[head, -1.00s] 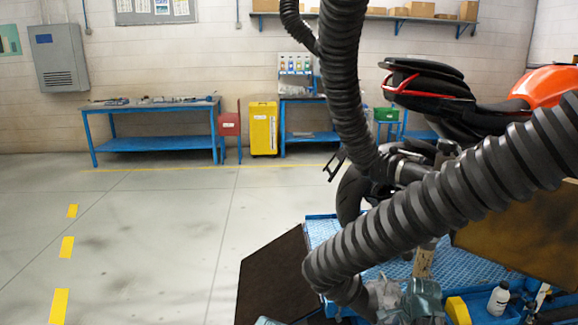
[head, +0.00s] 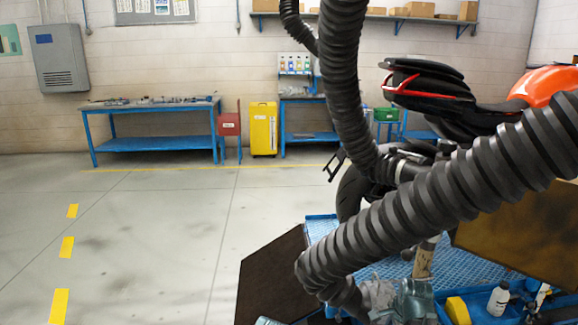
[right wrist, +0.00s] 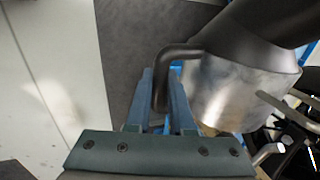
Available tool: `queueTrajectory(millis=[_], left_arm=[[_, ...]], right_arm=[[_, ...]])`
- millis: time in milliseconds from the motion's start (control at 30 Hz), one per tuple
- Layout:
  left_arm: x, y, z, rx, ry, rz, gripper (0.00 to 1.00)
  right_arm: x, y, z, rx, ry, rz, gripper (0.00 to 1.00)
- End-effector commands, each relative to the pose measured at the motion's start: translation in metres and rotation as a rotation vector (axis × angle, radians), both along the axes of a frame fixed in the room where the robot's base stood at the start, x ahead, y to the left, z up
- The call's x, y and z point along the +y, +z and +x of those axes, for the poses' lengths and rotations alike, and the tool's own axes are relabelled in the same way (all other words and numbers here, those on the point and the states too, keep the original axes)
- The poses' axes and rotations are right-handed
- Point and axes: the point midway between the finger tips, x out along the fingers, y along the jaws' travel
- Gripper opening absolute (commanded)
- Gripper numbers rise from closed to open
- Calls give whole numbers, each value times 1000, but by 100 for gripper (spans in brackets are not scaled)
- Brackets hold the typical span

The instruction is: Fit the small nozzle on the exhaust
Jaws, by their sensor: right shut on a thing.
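In the right wrist view my right gripper (right wrist: 162,84) is shut on a dark bent handle (right wrist: 177,52). The handle joins a silver, flared nozzle (right wrist: 228,92) with a dark hose end above it. I cannot tell from its size alone whether this is the small nozzle. A second hanging hose (head: 345,75) ends in a grey fitting (head: 405,170) near the motorcycle. The exhaust outlet is not clearly visible. My left gripper is not in view.
The motorcycle (head: 430,85) stands at the right behind the hose. A blue platform (head: 385,268) and a dark board (head: 272,275) lie below. A white bottle (head: 498,300) and a yellow object (head: 457,310) are at the bottom right. The floor at the left is clear.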

Motion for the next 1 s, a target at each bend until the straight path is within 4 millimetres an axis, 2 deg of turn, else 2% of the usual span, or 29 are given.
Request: queueTrajectory(millis=[467, 1000], left_arm=[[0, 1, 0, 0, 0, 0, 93], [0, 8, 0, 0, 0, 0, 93]], right_arm=[[1, 1, -2, -1, 0, 0, 0], [-1, 8, -24, -1, 0, 0, 0]])
